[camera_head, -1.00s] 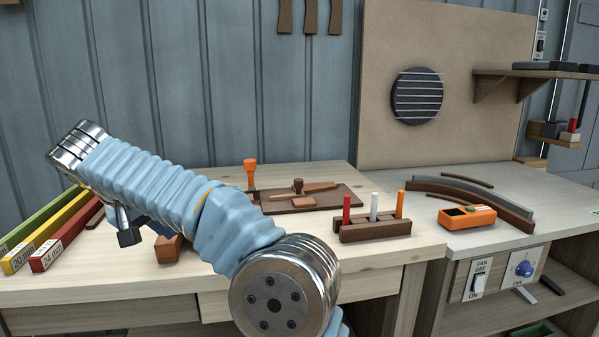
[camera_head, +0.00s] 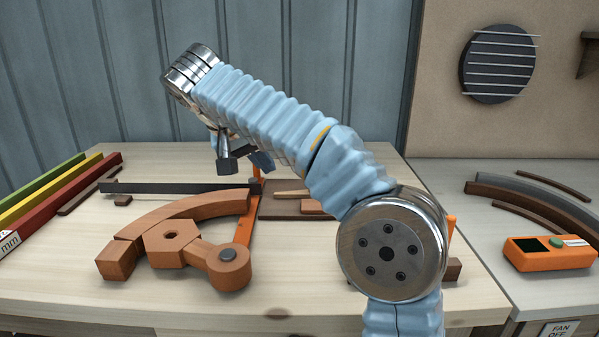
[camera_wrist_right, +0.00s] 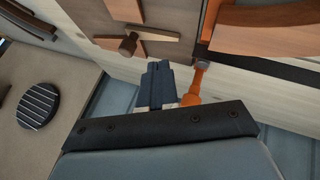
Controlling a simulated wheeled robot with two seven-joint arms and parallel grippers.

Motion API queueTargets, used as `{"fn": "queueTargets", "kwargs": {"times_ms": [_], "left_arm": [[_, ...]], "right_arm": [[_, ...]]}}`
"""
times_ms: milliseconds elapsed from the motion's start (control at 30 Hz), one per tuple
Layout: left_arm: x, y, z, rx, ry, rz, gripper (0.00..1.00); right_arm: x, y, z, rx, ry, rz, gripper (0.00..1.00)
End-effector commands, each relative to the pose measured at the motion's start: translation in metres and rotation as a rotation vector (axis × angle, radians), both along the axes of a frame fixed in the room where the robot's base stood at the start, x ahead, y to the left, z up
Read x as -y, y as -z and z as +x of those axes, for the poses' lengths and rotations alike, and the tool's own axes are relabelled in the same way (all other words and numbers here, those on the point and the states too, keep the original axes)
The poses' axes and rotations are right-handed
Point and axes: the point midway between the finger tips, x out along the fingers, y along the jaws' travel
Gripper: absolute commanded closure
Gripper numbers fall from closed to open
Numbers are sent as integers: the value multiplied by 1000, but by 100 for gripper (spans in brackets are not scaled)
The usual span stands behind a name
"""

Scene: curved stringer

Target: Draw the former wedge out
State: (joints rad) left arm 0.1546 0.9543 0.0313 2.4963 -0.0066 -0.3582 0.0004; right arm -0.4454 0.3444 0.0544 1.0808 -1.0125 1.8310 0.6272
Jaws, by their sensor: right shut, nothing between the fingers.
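I cannot tell which piece is the former wedge; a thin light wooden strip (camera_head: 291,194) on the dark board (camera_head: 277,212) looks tapered. My right gripper (camera_head: 241,162) is above the back of the bench, near the orange-handled tool. In the right wrist view its fingers (camera_wrist_right: 158,68) are together and empty, with the strip (camera_wrist_right: 152,32) beyond them. My left gripper is out of view.
An orange-handled tool (camera_wrist_right: 192,92) stands close beside my right fingers. A long black bar (camera_head: 165,187) lies behind the former. Coloured bars (camera_head: 62,205) lie at the left. An orange meter (camera_head: 548,252) and curved strips (camera_head: 530,200) lie on the grey right-hand bench.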

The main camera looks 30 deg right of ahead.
Motion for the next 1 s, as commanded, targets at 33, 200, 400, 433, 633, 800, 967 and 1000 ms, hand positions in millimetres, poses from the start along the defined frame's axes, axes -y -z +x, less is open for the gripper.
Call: {"fn": "queueTargets", "kwargs": {"times_ms": [33,200,400,433,633,800,967,1000], "left_arm": [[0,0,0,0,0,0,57],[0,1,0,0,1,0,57],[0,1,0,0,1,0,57],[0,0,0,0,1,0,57],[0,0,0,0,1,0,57],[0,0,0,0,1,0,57],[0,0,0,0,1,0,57],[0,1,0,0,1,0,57]], "right_arm": [[8,10,1,-3,4,-1,100],[28,40,10,-3,4,-1,100],[55,47,6,0,3,2,100],[58,47,5,0,3,2,100],[70,47,2,0,1,1,100],[71,47,2,-1,0,0,100],[71,47,2,0,0,0,100],[72,48,0,0,0,0,100]]}}
